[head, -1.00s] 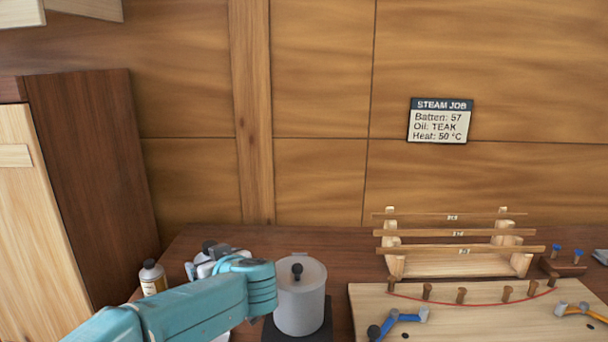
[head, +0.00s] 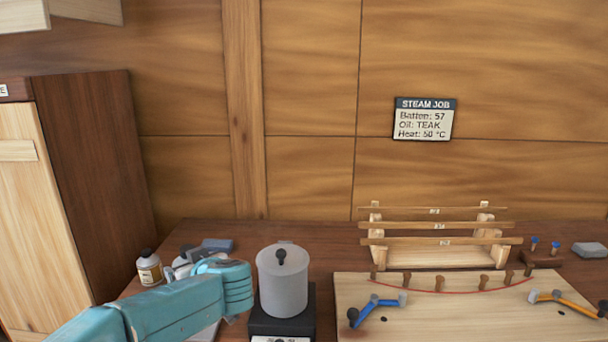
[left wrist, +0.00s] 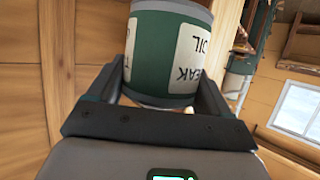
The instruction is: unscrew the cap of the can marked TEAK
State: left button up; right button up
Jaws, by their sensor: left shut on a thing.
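The can marked TEAK (left wrist: 165,50) is green with grey bands and a pale label reading TEAK OIL, upside down in the left wrist view. My left gripper (left wrist: 160,88) is shut on it, with one finger on each side. No cap shows in that view; the can's far end runs out of the picture. In the head view my left gripper (head: 186,264) is at the left of the bench, partly hidden by my teal arm, and I cannot make out the can clearly there. My right gripper is not in view.
A lidded pot (head: 283,285) on a dark base stands just right of my arm. A black-capped bottle (head: 149,270) stands to the left. A batten rack (head: 440,256) and pegged board (head: 450,318) fill the right. The sign (head: 424,119) reads Oil: TEAK.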

pick_arm(q)
jog(key=s+a+f+m+t+h, duration=0.2)
jog(key=s+a+f+m+h, duration=0.15)
jog(key=a+f, duration=0.5)
jog(key=s+d+f+m+t+h, duration=0.1)
jog(key=s+d+f+m+h, duration=0.3)
jog(key=s+d+f, duration=0.3)
jog(key=d+f+h, duration=0.1)
jog(key=d, duration=0.4)
jog(key=shift+d+f+m, duration=0.25)
jog(key=shift+f+m, duration=0.1)
